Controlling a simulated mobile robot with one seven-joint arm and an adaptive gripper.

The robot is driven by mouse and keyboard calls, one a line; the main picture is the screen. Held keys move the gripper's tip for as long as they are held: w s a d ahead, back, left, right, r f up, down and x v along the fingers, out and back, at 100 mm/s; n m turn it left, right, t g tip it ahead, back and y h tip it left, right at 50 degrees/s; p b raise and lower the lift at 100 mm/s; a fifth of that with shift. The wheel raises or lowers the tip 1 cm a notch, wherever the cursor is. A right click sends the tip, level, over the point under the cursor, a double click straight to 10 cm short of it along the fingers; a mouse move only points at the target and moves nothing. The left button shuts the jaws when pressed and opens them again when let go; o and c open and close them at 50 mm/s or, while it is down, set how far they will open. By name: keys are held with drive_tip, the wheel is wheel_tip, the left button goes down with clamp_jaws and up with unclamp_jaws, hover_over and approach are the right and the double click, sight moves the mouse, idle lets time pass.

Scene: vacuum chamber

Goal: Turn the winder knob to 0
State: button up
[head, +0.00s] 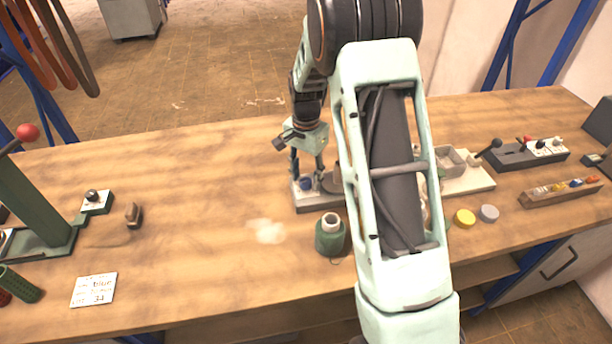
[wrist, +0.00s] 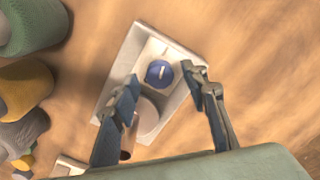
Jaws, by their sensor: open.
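The winder knob (wrist: 160,73) is a round blue dial with a short white mark, on a light plate at one end of a grey base (wrist: 115,72). In the head view the blue knob (head: 306,184) shows low between my fingers, with the base (head: 322,207) under it. A round grey-brown disc (wrist: 147,115) sits beside it on the same base. My gripper (wrist: 160,79) is open and points down over the knob, one finger to each side in the picture. It also shows in the head view (head: 307,173). I see no grip, and cannot tell finger height or read the scale.
A written card (head: 94,290) and a green press (head: 35,205) are at the left. The left-middle table is mostly clear.

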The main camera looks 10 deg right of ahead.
drive_tip(key=shift+f, duration=0.25)
clamp_jaws()
